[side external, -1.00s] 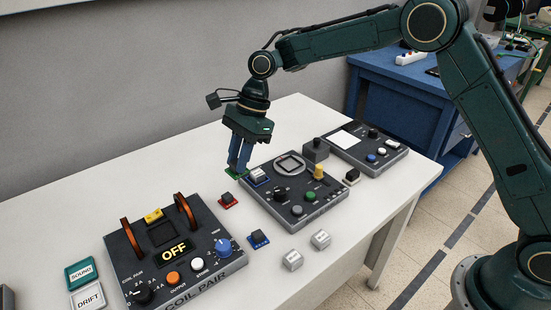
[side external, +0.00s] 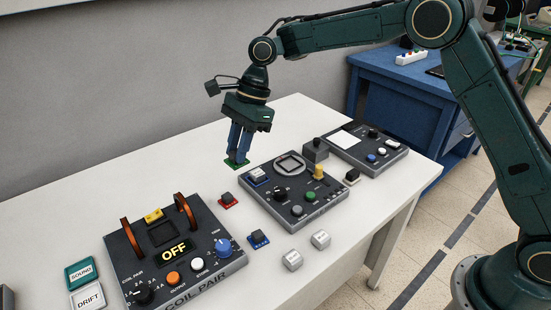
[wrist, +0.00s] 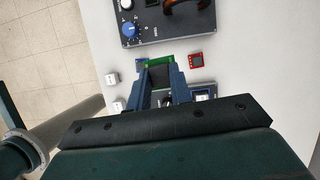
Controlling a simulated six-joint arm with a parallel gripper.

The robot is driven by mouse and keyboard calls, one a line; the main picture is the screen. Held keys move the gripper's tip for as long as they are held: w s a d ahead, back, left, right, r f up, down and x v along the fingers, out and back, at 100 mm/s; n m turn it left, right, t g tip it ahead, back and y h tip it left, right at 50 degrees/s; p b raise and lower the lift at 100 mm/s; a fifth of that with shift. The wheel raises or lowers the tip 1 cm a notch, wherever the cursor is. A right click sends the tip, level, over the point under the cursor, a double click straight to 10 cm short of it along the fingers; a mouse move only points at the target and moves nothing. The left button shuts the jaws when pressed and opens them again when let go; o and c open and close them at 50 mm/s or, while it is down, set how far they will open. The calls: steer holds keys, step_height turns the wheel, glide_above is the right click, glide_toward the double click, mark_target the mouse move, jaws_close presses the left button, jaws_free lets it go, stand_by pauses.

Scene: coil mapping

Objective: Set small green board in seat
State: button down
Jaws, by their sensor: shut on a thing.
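The small green board (side external: 231,165) is between the fingertips of my gripper (side external: 237,160), which is shut on it. It is held near the back-left corner of the middle console (side external: 322,204), apparently above the white table. In the wrist view the green board (wrist: 150,61) shows at the ends of my gripper's fingers (wrist: 160,75). A blue board (side external: 259,180) with a pale block sits at the console's left corner. The seat for the green board cannot be told for certain; the coil-pair box (side external: 207,272) has a dark square recess (side external: 163,233) between its coils.
A red board (side external: 229,201) and another blue board (side external: 259,241) lie on the table (side external: 60,228) between the coil-pair box and console. Two pale cubes (side external: 292,260) sit at the front. The upright orange coils (side external: 132,236) are obstacles. The back of the table is clear.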

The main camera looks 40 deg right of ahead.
steer(key=w+d+f, duration=0.3)
steer(key=d+f, duration=0.1)
steer(key=d, duration=0.7)
steer(key=w+d+f, duration=0.4)
steer(key=d+f, duration=0.1)
steer(key=d, duration=0.6)
steer(key=shift+w+m, duration=0.15)
steer(key=shift+m, duration=0.15)
steer(key=shift+f, duration=0.15)
steer(key=shift+f, duration=2.7)
steer(key=shift+f, duration=0.5)
steer(key=c, duration=0.7)
jaws_free()
